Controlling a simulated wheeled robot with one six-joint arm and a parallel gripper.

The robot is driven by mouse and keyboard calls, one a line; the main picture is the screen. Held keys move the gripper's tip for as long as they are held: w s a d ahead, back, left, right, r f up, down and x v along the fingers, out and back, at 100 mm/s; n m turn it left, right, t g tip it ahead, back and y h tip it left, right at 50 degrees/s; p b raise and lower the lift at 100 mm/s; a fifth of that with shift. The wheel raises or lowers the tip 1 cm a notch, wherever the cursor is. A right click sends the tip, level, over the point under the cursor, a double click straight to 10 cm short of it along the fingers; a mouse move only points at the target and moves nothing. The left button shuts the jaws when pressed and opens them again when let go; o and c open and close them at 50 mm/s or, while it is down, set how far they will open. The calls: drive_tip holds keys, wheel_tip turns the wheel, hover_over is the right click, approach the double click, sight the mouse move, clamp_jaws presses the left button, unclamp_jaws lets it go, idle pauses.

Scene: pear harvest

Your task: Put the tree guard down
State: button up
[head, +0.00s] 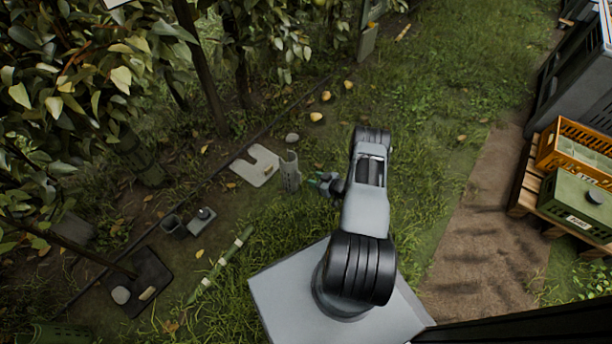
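A pale grey-green tree guard (290,172), a slotted upright tube, is at the near right edge of a light notched mat (256,166). I also cannot tell whether the guard's base rests on the ground.
A dark mat (150,288) with a stone lies around a trunk at lower left. Fallen pears (316,117) dot the grass. An orange crate (575,150) stands on a pallet at right.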

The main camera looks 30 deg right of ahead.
drive_tip(key=w+d+r+g+h, duration=0.1)
drive_tip(key=w+d+r+h, duration=0.15)
drive_tip(key=r, duration=0.45)
drive_tip(key=w+d+r+g+h, duration=0.1)
drive_tip(key=w+d+r+h, duration=0.15)
drive_tip(key=r, duration=0.35)
wheel_tip(320, 180, up, 15)
drive_tip(key=a+m+g+h, duration=0.2)
drive_tip(key=a+h, duration=0.1)
drive_tip(key=s+a+r+m+g, duration=0.25)
drive_tip(key=s+a+r, duration=0.4)
drive_tip(key=r, duration=0.45)
drive_tip(key=s+a+r+g+y, duration=0.1)
drive_tip(key=s+a+r, duration=0.2)
drive_tip(key=s+a, duration=0.3)
drive_tip(key=s+a+r+g+y, duration=0.1)
drive_tip(key=s+a+r+g, duration=0.1)
drive_tip(key=s+a, duration=0.5)
drive_tip(key=s+r+p, duration=0.1)
drive_tip(key=s, duration=0.3)
drive_tip(key=shift+m+g, duration=0.25)
drive_tip(key=shift+a+r, duration=0.1)
